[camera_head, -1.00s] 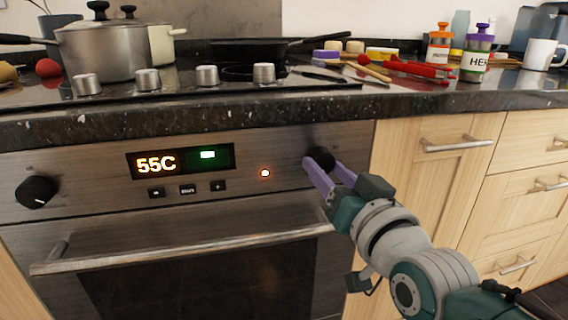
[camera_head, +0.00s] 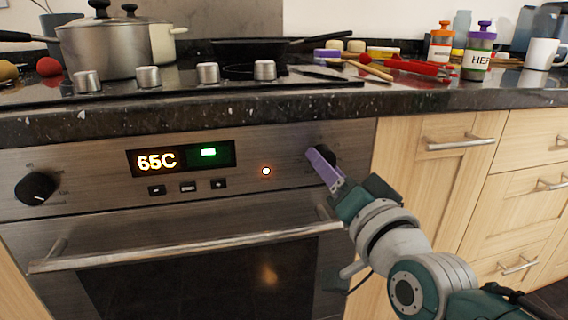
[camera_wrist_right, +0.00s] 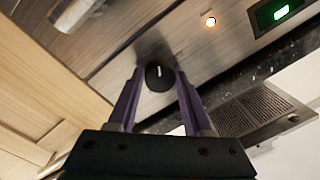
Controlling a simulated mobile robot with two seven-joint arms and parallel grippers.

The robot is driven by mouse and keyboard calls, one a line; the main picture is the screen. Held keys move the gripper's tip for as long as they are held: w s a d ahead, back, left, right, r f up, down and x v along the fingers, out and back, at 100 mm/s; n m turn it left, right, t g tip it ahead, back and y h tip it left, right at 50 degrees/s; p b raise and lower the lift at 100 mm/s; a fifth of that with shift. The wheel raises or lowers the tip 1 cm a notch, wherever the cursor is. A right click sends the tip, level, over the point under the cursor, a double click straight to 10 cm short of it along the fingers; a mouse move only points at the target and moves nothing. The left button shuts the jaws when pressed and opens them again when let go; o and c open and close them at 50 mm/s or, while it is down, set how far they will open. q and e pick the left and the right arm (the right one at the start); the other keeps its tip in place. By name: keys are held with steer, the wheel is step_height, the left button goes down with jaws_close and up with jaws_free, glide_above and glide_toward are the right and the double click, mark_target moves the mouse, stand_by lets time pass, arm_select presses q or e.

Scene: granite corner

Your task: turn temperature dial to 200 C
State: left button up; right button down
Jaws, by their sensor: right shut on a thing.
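The oven's right dial (camera_head: 324,156), a black round knob, is partly hidden behind my right gripper (camera_head: 318,158) in the head view. In the wrist view the dial (camera_wrist_right: 159,74) sits between the two purple fingertips, with a short white mark on its face. My right gripper (camera_wrist_right: 157,76) is shut on it. The oven display (camera_head: 180,159) reads 65C in orange, with a small green lit mark to its right. An orange-white indicator light (camera_head: 266,171) glows between display and dial. My left gripper is not in view.
Another black dial (camera_head: 36,188) is at the oven's left. The oven handle (camera_head: 190,247) runs across below the panel, close to my right arm. The dark granite edge (camera_head: 220,110) overhangs above. Hob knobs (camera_head: 208,73) and a pot (camera_head: 108,50) are on top.

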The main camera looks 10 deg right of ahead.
steer(key=shift+c, duration=1.6)
jaws_free()
steer(key=s+p, duration=0.3)
steer(key=s, duration=0.7)
steer(key=shift+d+f, duration=0.15)
steer(key=shift+d, duration=0.3)
steer(key=shift+w, duration=0.1)
